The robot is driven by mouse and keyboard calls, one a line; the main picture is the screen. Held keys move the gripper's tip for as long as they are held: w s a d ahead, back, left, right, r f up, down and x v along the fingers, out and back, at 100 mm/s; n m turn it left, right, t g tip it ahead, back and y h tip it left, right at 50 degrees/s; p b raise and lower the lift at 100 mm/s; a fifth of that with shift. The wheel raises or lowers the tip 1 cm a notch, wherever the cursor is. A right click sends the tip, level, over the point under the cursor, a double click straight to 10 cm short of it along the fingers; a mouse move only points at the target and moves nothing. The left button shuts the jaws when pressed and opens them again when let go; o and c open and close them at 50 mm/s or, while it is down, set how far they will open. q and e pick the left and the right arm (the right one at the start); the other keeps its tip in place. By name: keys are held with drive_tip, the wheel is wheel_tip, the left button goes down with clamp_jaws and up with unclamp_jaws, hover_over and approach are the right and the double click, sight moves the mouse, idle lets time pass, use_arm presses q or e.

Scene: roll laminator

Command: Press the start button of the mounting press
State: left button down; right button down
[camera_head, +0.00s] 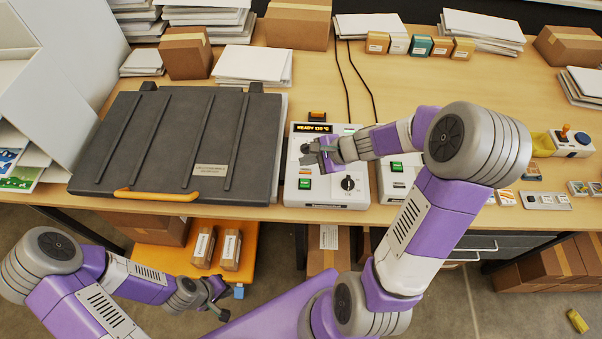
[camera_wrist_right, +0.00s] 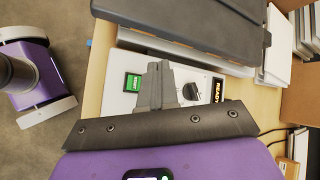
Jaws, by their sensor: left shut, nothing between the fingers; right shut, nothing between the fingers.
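The mounting press (camera_head: 165,150) has a dark grey ribbed lid with an orange handle, lying closed. To its right is a white control box (camera_head: 326,196) with a lit "READY 135 °C" display, a black knob and a green button (camera_head: 305,184). The green button also shows in the right wrist view (camera_wrist_right: 132,83), just left of the fingers. My right gripper (camera_head: 318,155) is shut and empty over the control box, above the green button in the picture. I cannot tell its height. My left gripper (camera_head: 224,300) is shut and empty, low in front of the table.
A second white box (camera_head: 396,185) with its own green button (camera_head: 397,167) stands just right, partly hidden by my right arm. A joystick box (camera_head: 572,142) is at the far right. Cartons (camera_head: 298,22) and paper stacks line the back. Orange shelf (camera_head: 152,256) lies below.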

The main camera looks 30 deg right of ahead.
drive_tip(key=shift+s+r, duration=0.1)
idle(0.3)
drive_tip(key=b, duration=0.7)
hover_over(308, 184)
wheel_tip(308, 184, down, 8)
drive_tip(key=shift+r, duration=0.15)
drive_tip(key=shift+f+b, duration=0.45)
drive_tip(key=shift+f, duration=0.15)
idle(1.1)
drive_tip(key=shift+f+b, duration=0.4)
drive_tip(key=shift+b, duration=0.1)
drive_tip(key=shift+f+b, duration=0.45)
drive_tip(key=shift+b, duration=0.05)
idle(0.5)
drive_tip(key=shift+r+p, duration=0.7)
drive_tip(key=shift+r, duration=0.2)
